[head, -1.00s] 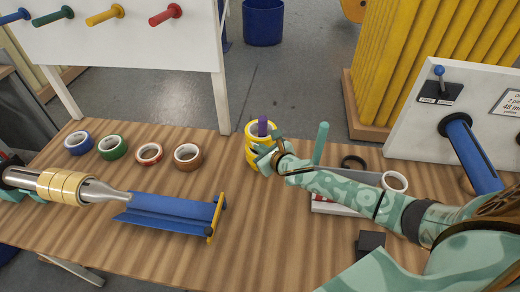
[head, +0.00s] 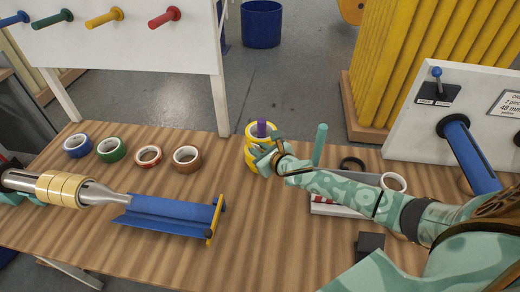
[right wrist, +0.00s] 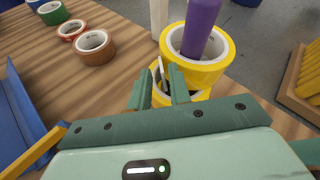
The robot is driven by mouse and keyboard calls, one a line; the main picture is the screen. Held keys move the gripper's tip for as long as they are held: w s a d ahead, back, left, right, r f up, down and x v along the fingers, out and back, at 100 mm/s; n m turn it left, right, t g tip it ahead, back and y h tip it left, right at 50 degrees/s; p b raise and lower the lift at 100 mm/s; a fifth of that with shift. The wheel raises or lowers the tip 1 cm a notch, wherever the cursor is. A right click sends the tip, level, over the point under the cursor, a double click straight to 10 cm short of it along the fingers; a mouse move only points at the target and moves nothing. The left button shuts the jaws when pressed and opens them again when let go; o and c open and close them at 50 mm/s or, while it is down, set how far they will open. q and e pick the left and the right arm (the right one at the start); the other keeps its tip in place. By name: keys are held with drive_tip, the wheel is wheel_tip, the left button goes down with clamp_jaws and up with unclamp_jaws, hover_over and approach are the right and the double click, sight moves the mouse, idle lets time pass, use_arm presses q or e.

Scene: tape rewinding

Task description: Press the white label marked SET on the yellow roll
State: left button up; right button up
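Two yellow rolls (head: 252,157) are stacked around an upright purple post (head: 262,128) on the table. The upper yellow roll (right wrist: 203,66) shows its white inner core in the right wrist view, with the purple post (right wrist: 201,28) through it. My right gripper (head: 264,158) is at the near side of the stack, close against it. In the right wrist view its two fingers (right wrist: 160,88) stand apart, pointing at the lower yellow roll. A thin pale and dark strip (right wrist: 162,72) shows between them; no SET lettering is readable. My left gripper is not identifiable.
Blue (head: 77,146), green (head: 111,149), red (head: 148,156) and brown (head: 187,158) rolls lie left of the stack. A blue trough (head: 170,214) lies in front. A grey tray (head: 340,204) and white roll (head: 394,183) lie right, partly behind my right arm.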

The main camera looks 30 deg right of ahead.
drive_tip(key=shift+w+d+r, duration=0.1)
drive_tip(key=shift+d, duration=0.1)
drive_tip(key=a+p+v, duration=0.1)
drive_tip(key=p+v, duration=0.2)
drive_tip(key=v, duration=1.3)
drive_tip(key=shift+s+d, duration=0.25)
drive_tip(key=shift+d, duration=0.1)
drive_tip(key=shift+r+p, duration=0.15)
drive_tip(key=shift+p, duration=0.15)
